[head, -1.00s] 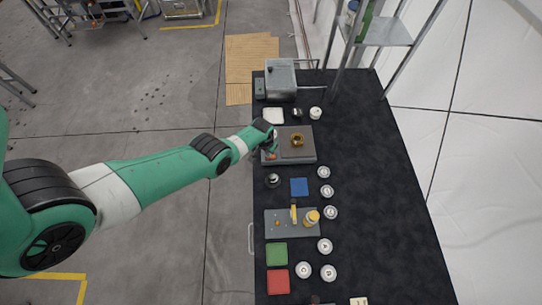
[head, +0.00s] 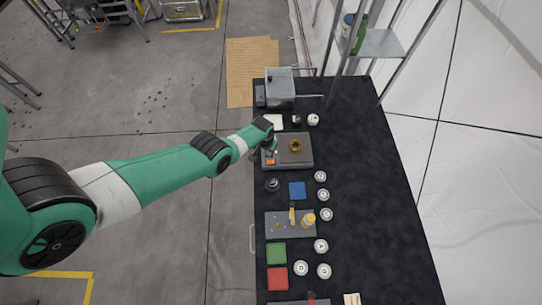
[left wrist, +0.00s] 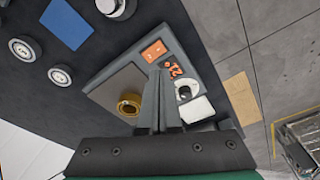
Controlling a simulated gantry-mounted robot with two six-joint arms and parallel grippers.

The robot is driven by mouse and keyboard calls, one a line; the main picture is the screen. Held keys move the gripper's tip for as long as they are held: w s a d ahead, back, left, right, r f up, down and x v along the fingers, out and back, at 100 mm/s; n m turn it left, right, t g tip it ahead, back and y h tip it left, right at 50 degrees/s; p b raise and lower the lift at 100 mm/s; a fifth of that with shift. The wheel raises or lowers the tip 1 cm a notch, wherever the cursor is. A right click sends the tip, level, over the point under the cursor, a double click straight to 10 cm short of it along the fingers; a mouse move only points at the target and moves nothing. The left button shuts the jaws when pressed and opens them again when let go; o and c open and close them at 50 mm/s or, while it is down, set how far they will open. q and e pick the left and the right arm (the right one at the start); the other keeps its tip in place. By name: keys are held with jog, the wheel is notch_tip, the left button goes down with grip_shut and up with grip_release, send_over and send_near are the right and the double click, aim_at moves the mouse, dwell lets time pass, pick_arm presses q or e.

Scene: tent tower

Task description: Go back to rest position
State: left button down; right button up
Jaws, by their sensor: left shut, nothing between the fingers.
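My left gripper (head: 270,150) is above the left edge of a grey hotplate-like device (head: 303,160) on the black table. In the left wrist view its two fingers (left wrist: 160,72) are together with nothing between them. A brass ring (head: 295,146) sits on the device's plate, apart from the fingers; it also shows in the left wrist view (left wrist: 130,104). The device has an orange button panel (left wrist: 154,50) and a display with orange digits (left wrist: 173,68). My right gripper is in neither view.
A blue square (head: 297,190), a green square (head: 276,253) and a red square (head: 277,278) lie on the table (head: 385,200). A grey tray (head: 275,229) and several round white-topped pieces stand nearby. A metal box (head: 281,90) and shelf (head: 380,43) are at the back. The table's right side is clear.

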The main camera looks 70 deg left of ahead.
pick_arm(q)
jog(key=shift+d, duration=0.1)
dwell(0.5)
